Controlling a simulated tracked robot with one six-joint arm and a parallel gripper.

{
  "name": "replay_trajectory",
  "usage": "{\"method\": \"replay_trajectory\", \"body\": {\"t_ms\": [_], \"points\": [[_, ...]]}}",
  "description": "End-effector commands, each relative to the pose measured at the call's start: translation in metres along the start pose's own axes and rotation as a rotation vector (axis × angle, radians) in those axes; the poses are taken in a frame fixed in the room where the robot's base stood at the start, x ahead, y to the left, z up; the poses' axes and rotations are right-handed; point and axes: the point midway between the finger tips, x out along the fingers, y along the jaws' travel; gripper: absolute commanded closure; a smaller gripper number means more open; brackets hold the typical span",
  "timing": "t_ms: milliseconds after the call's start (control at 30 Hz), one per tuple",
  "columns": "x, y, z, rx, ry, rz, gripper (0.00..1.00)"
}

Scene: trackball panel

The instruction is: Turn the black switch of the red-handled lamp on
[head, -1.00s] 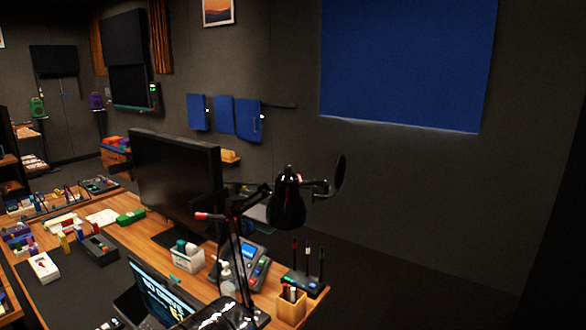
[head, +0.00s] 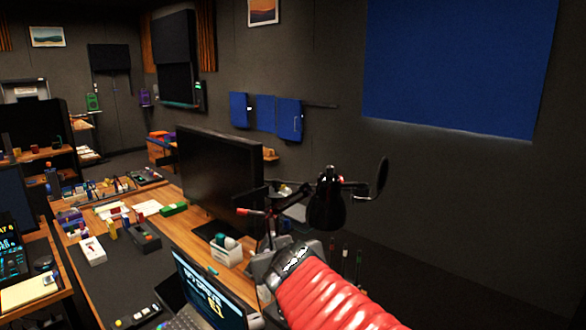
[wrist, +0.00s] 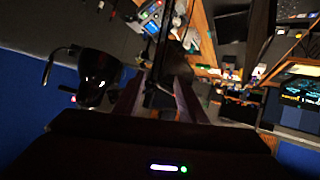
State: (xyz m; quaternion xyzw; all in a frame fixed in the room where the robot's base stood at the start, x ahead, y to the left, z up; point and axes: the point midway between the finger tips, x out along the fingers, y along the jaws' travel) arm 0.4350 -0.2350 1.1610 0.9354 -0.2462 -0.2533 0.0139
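The lamp has a black shade (head: 326,205) and a dark jointed arm. A red handle (head: 243,211) sticks out left of the shade in the head view. The glossy black shade also shows at the left of the wrist view (wrist: 97,72). I cannot make out the black switch in either view. My gripper (wrist: 158,88) shows in the wrist view as two dark fingers, apart, with dark lamp-arm or stand parts seen between and beyond them. It seems to hold nothing. In the head view my red-sleeved arm hides the lower lamp area and the fingers are not clear.
A large monitor (head: 218,180) stands left of the lamp. A white holder (head: 226,253) and an open laptop (head: 205,295) are on the desk. Grey wall lies behind.

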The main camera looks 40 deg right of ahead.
Motion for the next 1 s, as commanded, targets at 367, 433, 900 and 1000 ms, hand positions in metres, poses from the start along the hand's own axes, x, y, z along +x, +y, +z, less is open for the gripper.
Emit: {"method": "replay_trajectory", "body": {"t_ms": [367,433,900,1000], "points": [[0.018,0.112,-0.066,0.103,0.3,0.074,0.63],[0.009,0.132,-0.08,0.132,0.36,0.084,0.63],[-0.013,0.171,-0.105,0.182,0.481,0.098,0.63],[-0.013,0.17,-0.105,0.182,0.481,0.098,0.63]]}}
